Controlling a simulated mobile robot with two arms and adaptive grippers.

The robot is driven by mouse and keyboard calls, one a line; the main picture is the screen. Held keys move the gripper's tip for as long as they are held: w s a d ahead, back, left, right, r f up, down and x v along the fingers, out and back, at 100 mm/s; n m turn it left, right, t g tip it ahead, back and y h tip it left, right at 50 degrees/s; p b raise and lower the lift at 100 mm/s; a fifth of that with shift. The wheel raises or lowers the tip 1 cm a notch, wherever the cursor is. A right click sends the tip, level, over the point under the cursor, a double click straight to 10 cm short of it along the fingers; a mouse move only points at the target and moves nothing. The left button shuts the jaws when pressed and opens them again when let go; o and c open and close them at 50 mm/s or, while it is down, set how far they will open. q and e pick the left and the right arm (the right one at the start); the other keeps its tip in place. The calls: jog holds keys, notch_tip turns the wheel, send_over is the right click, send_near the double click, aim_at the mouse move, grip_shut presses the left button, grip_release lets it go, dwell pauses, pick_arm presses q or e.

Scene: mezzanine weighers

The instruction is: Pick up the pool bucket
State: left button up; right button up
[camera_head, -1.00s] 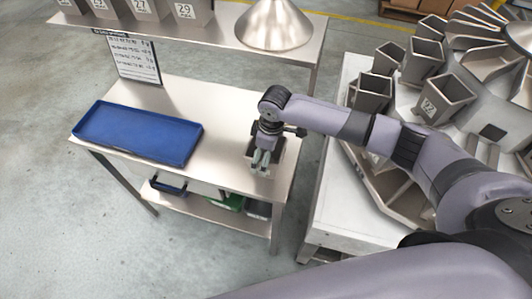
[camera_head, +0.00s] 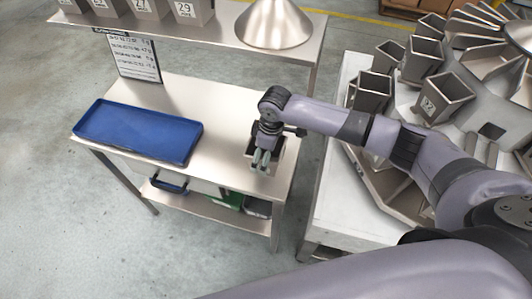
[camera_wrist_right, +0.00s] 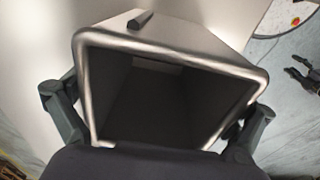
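A grey metal bucket with a square open mouth (camera_wrist_right: 165,90) fills the middle of the right wrist view. In the head view the bucket (camera_head: 279,149) is at the right end of the steel table, mostly hidden by my right gripper (camera_head: 262,160). In the wrist view the fingers of that gripper (camera_wrist_right: 160,112) stand on both outer sides of the bucket. Their tips are partly hidden by its walls, so I cannot tell whether they press on it. My left gripper is not in view.
A blue tray (camera_head: 90,128) lies on the left of the steel table (camera_head: 215,105). Above it is a shelf with numbered buckets (camera_head: 187,10) and a metal cone (camera_head: 275,25). A weigher with several buckets (camera_head: 441,97) stands close on the right. A lower shelf holds items.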

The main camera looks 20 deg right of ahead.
jog(key=shift+s, duration=0.15)
jog(key=c, duration=1.3)
jog(key=shift+c, duration=0.3)
